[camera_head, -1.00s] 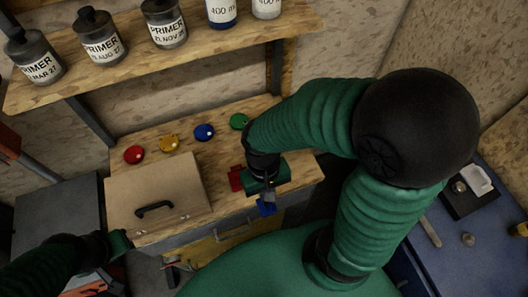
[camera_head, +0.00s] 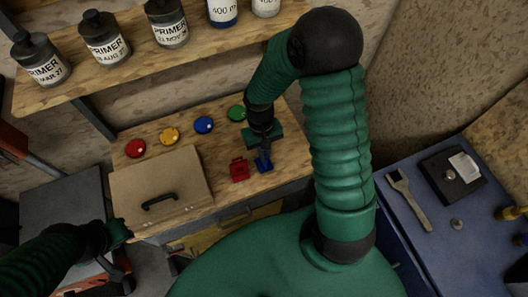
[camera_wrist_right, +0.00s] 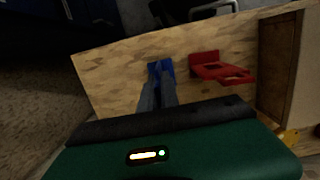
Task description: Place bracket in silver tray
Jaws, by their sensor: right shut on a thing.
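A blue bracket (camera_head: 264,163) is at the front right of the wooden bench, beside a red bracket (camera_head: 239,170). My right gripper (camera_head: 265,152) is over the blue bracket and shut on it. In the right wrist view the two fingers (camera_wrist_right: 157,97) meet the blue bracket (camera_wrist_right: 160,67), with the red bracket (camera_wrist_right: 220,68) to its right. I cannot tell whether the blue bracket still touches the bench. My left gripper (camera_head: 121,262) hangs at the lower left beside the bench; its fingers are unclear. I cannot make out a silver tray.
A wooden box lid with a black handle (camera_head: 160,190) lies on the bench (camera_head: 212,155). Red, yellow, blue and green round pieces (camera_head: 169,136) line its back. A shelf (camera_head: 190,62) with jars hangs above. A blue table (camera_head: 405,225) at right carries a brush and a black plate (camera_head: 440,185).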

